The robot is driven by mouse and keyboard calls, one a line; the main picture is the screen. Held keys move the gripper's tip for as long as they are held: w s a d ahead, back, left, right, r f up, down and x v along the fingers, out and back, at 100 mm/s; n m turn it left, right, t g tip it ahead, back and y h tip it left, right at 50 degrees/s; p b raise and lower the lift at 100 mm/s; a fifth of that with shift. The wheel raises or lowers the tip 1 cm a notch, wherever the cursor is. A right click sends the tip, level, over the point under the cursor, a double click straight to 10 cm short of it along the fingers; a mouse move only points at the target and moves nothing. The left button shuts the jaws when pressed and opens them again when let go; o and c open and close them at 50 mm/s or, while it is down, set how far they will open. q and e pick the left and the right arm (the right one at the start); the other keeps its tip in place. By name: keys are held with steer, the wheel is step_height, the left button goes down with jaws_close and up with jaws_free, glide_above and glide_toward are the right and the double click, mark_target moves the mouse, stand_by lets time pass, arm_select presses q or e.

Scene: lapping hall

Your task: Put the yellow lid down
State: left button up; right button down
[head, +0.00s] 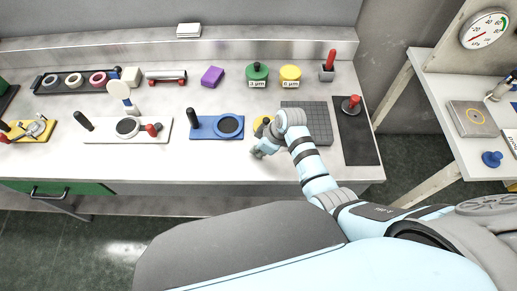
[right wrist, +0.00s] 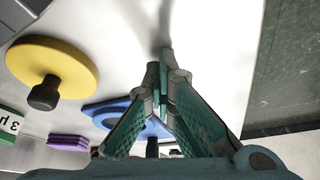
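The yellow lid (right wrist: 60,62) is a round disc with a black knob, at the left of the right wrist view. It appears to lie on the bench, knob up. In the head view only part of the yellow lid (head: 260,121) shows, beside my right wrist, which hides the rest. My right gripper (head: 258,153) is low over the pale bench, in front of the lid and apart from it. In the right wrist view its fingertips (right wrist: 165,65) meet with nothing visible between them. The yellow 6 µm jar (head: 290,80) stands farther back. My left gripper is out of view.
The blue plate (head: 203,131) with a dark disc is left of my gripper. The green 3 µm jar (head: 257,76) and purple block (head: 212,77) stand behind. A dark gridded mat (head: 318,130) and black pad (head: 356,145) lie right. The bench front (head: 200,168) is clear.

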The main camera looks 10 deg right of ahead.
steer(key=shift+s+f, duration=0.35)
steer(key=c, duration=1.6)
jaws_free()
steer(key=shift+s+f, duration=0.1)
steer(key=shift+s, duration=0.05)
steer(key=o, duration=0.6)
steer(key=shift+w+f, duration=0.15)
steer(key=shift+w, duration=0.05)
steer(key=o, duration=0.9)
steer(key=shift+w+d, duration=0.1)
steer(key=shift+w, duration=0.2)
steer(key=shift+s+r, duration=0.1)
steer(key=shift+r, duration=0.1)
steer(key=shift+r, duration=0.1)
